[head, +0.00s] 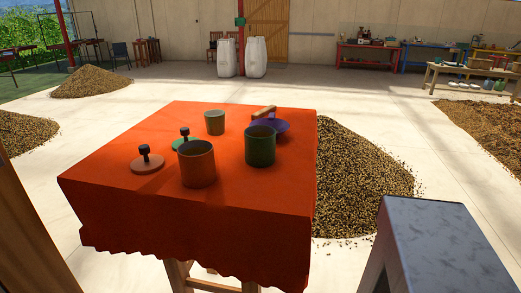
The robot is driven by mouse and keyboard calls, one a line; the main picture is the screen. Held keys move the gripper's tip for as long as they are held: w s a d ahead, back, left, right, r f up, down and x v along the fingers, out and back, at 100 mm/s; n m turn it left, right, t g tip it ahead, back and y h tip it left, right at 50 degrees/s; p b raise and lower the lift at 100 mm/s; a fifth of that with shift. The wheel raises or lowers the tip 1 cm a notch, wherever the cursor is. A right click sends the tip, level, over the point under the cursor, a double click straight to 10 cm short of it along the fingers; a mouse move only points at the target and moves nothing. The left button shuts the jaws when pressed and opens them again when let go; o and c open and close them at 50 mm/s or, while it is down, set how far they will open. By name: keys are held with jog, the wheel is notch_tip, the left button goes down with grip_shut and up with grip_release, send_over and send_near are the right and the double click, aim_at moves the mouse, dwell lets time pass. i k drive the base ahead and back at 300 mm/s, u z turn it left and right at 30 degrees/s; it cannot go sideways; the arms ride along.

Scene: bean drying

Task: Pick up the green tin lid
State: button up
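A green lid (178,144) with a dark knob lies flat on the red-orange cloth of the table (110,182). It is left of the middle, just behind a brown tin (197,165) that hides part of it. An orange-brown lid (147,164) with a dark knob lies to its left, nearer the front. A dark green tin (260,148) stands to the right. A smaller pale olive tin (215,124) stands behind. The tins stand upright, with no lids on them. My gripper is not in view.
A purple-blue round object (283,128) with a wooden-looking handle lies behind the dark green tin. The cloth's left and right front parts are clear. A heap of beans (360,180) lies on the floor right of the table. A grey block-like shape (435,240) fills the lower right.

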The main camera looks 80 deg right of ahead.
aim_at(185, 132)
jog(key=z, duration=0.3)
jog(key=k, duration=0.3)
jog(key=z, duration=2.15)
